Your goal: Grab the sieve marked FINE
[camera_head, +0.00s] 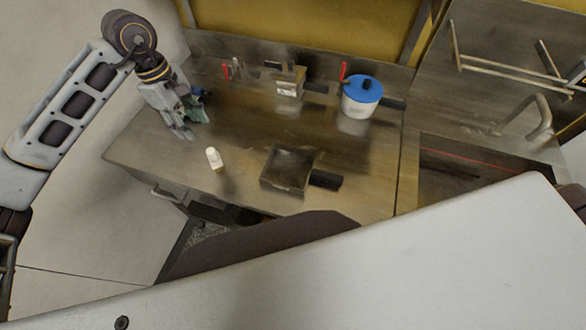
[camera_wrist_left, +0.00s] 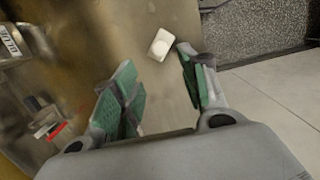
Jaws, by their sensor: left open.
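A square metal pan-like sieve (camera_head: 286,170) with a black handle lies on the near part of the steel table. A smaller metal box-shaped sieve (camera_head: 288,88), also with a black handle, stands farther back. A labelled metal container (camera_wrist_left: 12,58) shows at the left edge of the left wrist view; I cannot read its lettering surely. No FINE mark is legible in the head view. My left gripper (camera_head: 185,133) is open and empty over the table's left part, apart from both sieves. Its green-padded fingers (camera_wrist_left: 156,70) show in the wrist view. My right gripper is not in view.
A small white bottle (camera_head: 214,159) stands near the table's front edge and shows beyond my left fingertips (camera_wrist_left: 160,45). A blue-lidded pot (camera_head: 360,107) stands at the back right. Several small red-marked items line the back. The table's middle is clear. A sink lies right.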

